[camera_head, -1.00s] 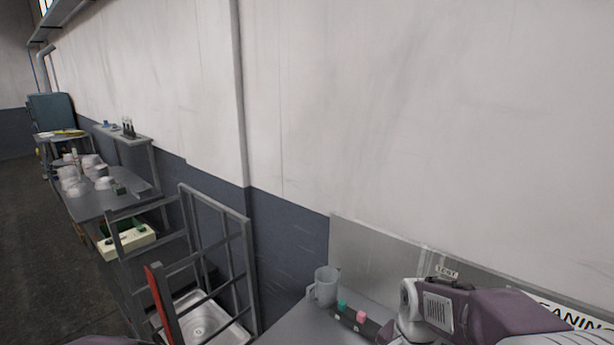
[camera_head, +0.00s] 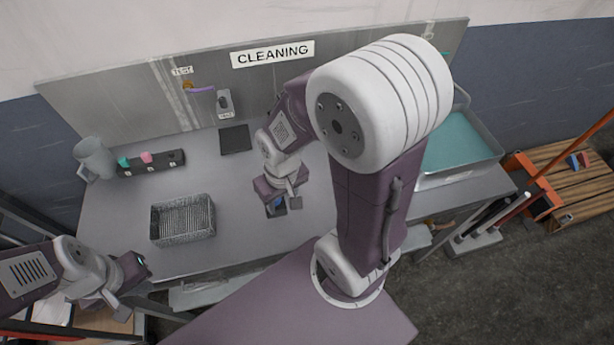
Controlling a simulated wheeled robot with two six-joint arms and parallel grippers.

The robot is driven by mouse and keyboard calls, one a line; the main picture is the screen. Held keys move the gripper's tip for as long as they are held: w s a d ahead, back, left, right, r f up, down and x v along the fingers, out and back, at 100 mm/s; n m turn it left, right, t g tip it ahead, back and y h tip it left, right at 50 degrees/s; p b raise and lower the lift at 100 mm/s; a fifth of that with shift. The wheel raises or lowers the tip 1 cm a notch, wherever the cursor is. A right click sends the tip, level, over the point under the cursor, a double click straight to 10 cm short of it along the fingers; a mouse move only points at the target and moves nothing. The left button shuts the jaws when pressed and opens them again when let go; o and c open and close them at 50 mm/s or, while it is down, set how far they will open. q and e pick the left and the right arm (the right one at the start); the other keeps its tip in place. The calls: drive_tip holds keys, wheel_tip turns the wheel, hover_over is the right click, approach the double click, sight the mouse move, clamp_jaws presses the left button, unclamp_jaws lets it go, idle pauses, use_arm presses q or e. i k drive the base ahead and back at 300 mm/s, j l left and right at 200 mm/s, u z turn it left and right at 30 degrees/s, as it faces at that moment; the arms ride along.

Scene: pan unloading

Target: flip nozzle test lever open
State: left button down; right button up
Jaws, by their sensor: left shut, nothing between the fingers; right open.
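The nozzle test lever (camera_head: 203,90) is a small purple bar on a brass fitting (camera_head: 187,85), below a TEST label (camera_head: 182,70) on the grey back panel. It points right, roughly level. My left gripper (camera_head: 138,284) is shut and empty at the table's front left, well away from the lever. My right gripper (camera_head: 285,196) is open over the middle of the table, in front of and right of the lever, apart from it. A small dark and blue item (camera_head: 277,207) is partly hidden beneath it.
A wire basket (camera_head: 183,220), a grey jug (camera_head: 94,158) and a black holder (camera_head: 152,163) with coloured pieces stand on the table. A switch box (camera_head: 224,103) is right of the lever. A dark pad (camera_head: 235,139) lies below. A teal-filled tray (camera_head: 460,139) is at right.

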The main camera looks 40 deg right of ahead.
sight(187, 91)
drive_tip(key=k+l+z, duration=0.1)
drive_tip(key=z, duration=0.25)
drive_tip(key=l+z, duration=0.15)
drive_tip(key=z, duration=0.25)
drive_tip(key=j+z, duration=0.35)
drive_tip(key=j, duration=0.4)
drive_tip(key=j+z, duration=0.4)
drive_tip(key=j, duration=0.3)
